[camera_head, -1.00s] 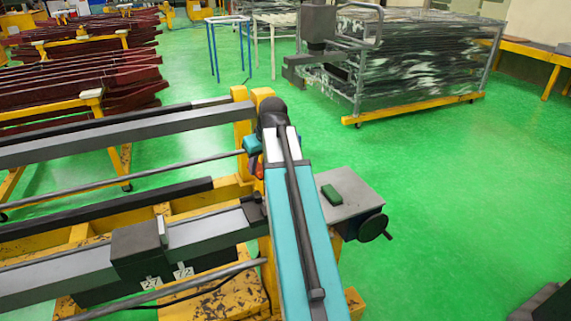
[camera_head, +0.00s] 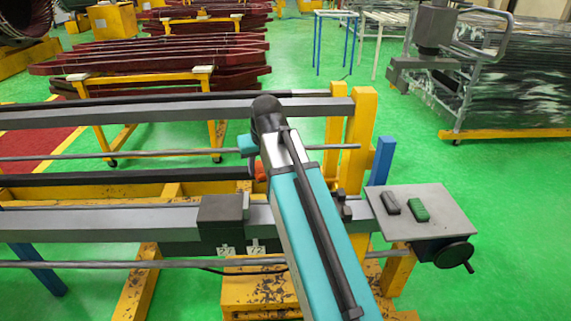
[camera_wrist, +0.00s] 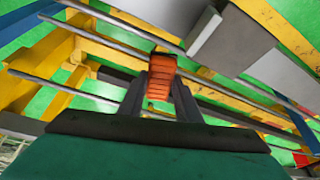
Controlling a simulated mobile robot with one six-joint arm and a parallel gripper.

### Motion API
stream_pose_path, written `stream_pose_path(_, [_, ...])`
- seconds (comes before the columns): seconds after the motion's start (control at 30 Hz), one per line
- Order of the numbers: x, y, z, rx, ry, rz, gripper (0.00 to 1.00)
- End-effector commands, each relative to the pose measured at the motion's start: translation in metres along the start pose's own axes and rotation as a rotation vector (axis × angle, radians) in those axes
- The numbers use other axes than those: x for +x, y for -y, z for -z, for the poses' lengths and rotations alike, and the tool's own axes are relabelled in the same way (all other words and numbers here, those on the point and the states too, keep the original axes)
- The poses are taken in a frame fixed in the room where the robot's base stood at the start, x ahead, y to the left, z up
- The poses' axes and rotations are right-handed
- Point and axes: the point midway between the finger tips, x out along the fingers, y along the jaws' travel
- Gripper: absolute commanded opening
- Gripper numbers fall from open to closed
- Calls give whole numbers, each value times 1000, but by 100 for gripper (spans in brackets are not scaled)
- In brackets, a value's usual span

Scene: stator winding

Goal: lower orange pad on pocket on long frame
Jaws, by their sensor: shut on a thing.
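The orange pad (camera_wrist: 161,80) is held between the two dark fingers of my gripper (camera_wrist: 161,92) in the wrist view. In the head view only a small bit of orange (camera_head: 260,171) shows beside my arm, which hides most of the gripper. The long frame (camera_head: 120,218) is a yellow structure with long grey rails and thin rods. The pad is over the frame; its height above it is hard to judge. I cannot make out the pocket clearly in either view.
A dark block (camera_head: 222,212) sits on the near grey rail, above two small number labels. A grey side plate (camera_head: 440,208) at the right end holds a green pad (camera_head: 418,209) and a dark pad (camera_head: 390,203). Green floor is clear at the right.

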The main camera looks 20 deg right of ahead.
Motion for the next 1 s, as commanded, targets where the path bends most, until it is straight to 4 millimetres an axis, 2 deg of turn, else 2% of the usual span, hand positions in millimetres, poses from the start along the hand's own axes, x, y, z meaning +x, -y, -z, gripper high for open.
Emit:
stream_pose_path(0.03, [-1,14,0,-8,0,3,8])
stream_pose_path(0.1, [-2,28,0,-13,0,6,8])
stream_pose_path(0.3, [-4,48,0,-18,0,7,8])
stream_pose_path(1.0, [-4,45,0,-12,-1,5,8])
